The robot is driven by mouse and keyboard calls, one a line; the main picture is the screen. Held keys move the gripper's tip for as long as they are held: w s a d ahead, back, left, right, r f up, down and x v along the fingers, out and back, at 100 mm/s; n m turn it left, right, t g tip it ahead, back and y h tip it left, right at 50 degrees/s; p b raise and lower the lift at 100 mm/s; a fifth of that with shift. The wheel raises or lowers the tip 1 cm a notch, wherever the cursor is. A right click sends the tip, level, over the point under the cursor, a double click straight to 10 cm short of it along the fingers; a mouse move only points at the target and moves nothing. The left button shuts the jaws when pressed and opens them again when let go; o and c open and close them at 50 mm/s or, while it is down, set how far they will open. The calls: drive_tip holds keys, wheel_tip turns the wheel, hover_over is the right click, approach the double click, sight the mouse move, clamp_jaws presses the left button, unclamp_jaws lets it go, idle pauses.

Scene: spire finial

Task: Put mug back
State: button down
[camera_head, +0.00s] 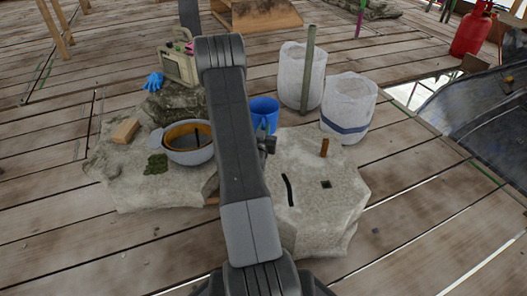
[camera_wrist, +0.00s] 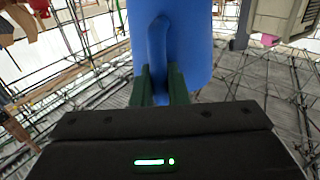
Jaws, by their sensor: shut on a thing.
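The blue mug (camera_head: 264,110) shows just right of my arm in the head view, near the far edge of the right stone block (camera_head: 325,205). It fills the top middle of the wrist view (camera_wrist: 190,35). My gripper (camera_wrist: 161,88) has its green fingers shut on the mug's handle. In the head view my gripper (camera_head: 266,133) is small and partly hidden by my arm. The mug looks upright and held up, but I cannot tell its exact height over the stone.
A grey pot (camera_head: 189,155), a tan block (camera_head: 125,131) and moss (camera_head: 156,164) lie on the left stone (camera_head: 125,180). White sacks (camera_head: 348,105) stand back right. The right block bears a small upright brown piece (camera_head: 324,147) and dark marks.

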wheel_tip(320, 180, down, 10)
drive_tip(key=b, duration=0.3)
drive_tip(key=shift+r+b, duration=0.1)
drive_tip(key=shift+b, duration=0.2)
drive_tip(key=c, duration=1.4)
unclamp_jaws()
drive_tip(key=shift+c, duration=0.2)
drive_tip(key=shift+s+r, duration=0.1)
drive_tip(key=shift+s, duration=0.15)
drive_tip(key=s+a+p, duration=0.2)
drive_tip(key=s+p, duration=0.1)
drive_tip(key=s, duration=0.8)
drive_tip(key=shift+s, duration=0.15)
drive_tip(key=shift+a, duration=0.1)
